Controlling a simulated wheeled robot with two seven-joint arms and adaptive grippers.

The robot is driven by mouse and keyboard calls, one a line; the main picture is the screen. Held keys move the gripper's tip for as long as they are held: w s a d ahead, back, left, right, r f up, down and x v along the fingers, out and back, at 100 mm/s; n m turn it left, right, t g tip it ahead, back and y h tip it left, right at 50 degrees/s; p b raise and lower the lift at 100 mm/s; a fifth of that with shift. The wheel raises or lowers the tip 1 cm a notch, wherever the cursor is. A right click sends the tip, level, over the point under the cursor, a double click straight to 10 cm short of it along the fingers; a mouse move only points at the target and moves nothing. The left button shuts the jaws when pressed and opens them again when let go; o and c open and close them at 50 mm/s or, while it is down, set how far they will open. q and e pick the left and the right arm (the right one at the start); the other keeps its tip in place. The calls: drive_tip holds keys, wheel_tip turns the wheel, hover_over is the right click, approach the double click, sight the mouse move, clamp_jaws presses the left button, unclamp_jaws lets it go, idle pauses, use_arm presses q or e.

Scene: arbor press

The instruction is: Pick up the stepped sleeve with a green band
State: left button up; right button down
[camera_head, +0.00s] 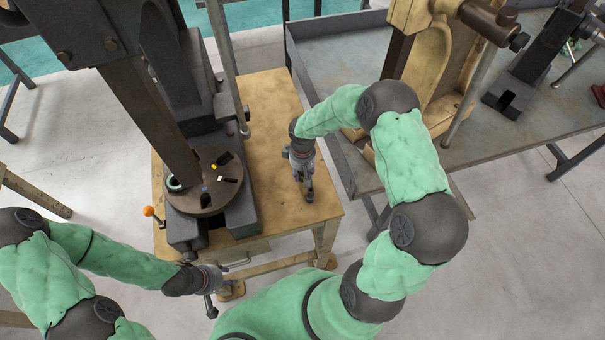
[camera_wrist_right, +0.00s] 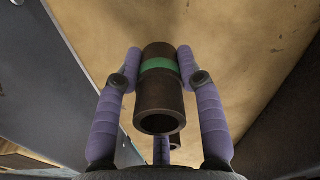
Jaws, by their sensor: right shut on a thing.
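The stepped sleeve (camera_wrist_right: 159,97) is a dark brown hollow cylinder with a green band (camera_wrist_right: 159,65) around its narrower part. It shows in the right wrist view between the two purple fingers of my right gripper (camera_wrist_right: 159,70), which are shut on it at the band. Its open wide end faces the camera. In the head view my right gripper (camera_head: 306,190) is over the wooden bench top (camera_head: 275,110); the sleeve is hard to make out there. My left gripper (camera_head: 215,283) is low, in front of the bench; its fingers are too small to read.
A dark arbor press with a round plate (camera_head: 205,183) stands on the bench, left of my right gripper. Small white and yellow pieces lie on the plate. An orange knob (camera_head: 149,211) sticks out at the left. A grey metal table (camera_head: 345,75) with a tan press is at the right.

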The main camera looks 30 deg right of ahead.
drive_tip(key=s+a+r, duration=0.4)
drive_tip(key=a+r, duration=0.7)
drive_tip(key=a, duration=0.2)
drive_tip(key=shift+a+r, duration=0.2)
drive_tip(key=shift+r, duration=0.05)
drive_tip(key=shift+w, duration=0.1)
idle(0.4)
